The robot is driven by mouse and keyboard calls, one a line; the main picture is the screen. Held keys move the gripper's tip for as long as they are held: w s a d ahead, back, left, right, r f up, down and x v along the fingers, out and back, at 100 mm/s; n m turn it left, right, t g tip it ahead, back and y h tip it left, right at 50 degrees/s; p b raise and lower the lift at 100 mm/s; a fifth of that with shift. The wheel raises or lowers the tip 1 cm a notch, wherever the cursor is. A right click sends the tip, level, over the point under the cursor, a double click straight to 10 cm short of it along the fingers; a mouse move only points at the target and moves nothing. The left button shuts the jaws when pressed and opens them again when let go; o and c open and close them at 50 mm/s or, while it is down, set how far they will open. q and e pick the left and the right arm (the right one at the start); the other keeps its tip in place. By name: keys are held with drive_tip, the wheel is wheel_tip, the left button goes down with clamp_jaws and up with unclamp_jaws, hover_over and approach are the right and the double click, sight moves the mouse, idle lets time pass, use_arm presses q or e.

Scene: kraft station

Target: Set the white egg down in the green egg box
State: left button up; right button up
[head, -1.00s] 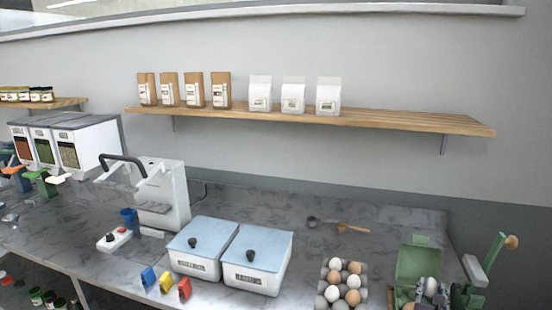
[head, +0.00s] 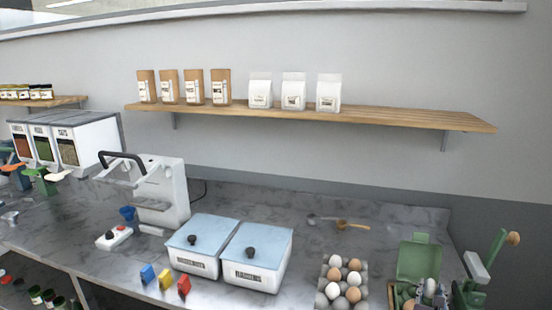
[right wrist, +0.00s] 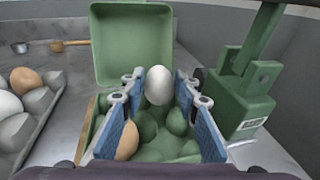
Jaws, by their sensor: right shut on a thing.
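The white egg (right wrist: 158,85) is between the blue-padded fingers of my right gripper (right wrist: 160,92), which is shut on it. The egg (head: 430,287) also shows in the head view, inside the outline of the open green egg box (head: 420,259). In the right wrist view the lid of the green egg box (right wrist: 132,45) stands upright behind the egg. Empty green cups show below the egg; I cannot tell whether it touches one. A brown egg (right wrist: 128,141) sits in the box beside the left finger, partly hidden. My left gripper is not in view.
A grey egg tray (head: 320,284) with several white and brown eggs stands left of the box. A green device with a lever (right wrist: 240,105) stands close on the box's right. Two white bins with blue lids (head: 255,260) are farther left.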

drive_tip(key=shift+f+b, duration=0.5)
drive_tip(key=shift+f, duration=0.2)
idle(0.3)
drive_tip(key=o, duration=0.9)
drive_tip(key=shift+o, duration=0.2)
drive_tip(key=shift+s, duration=0.15)
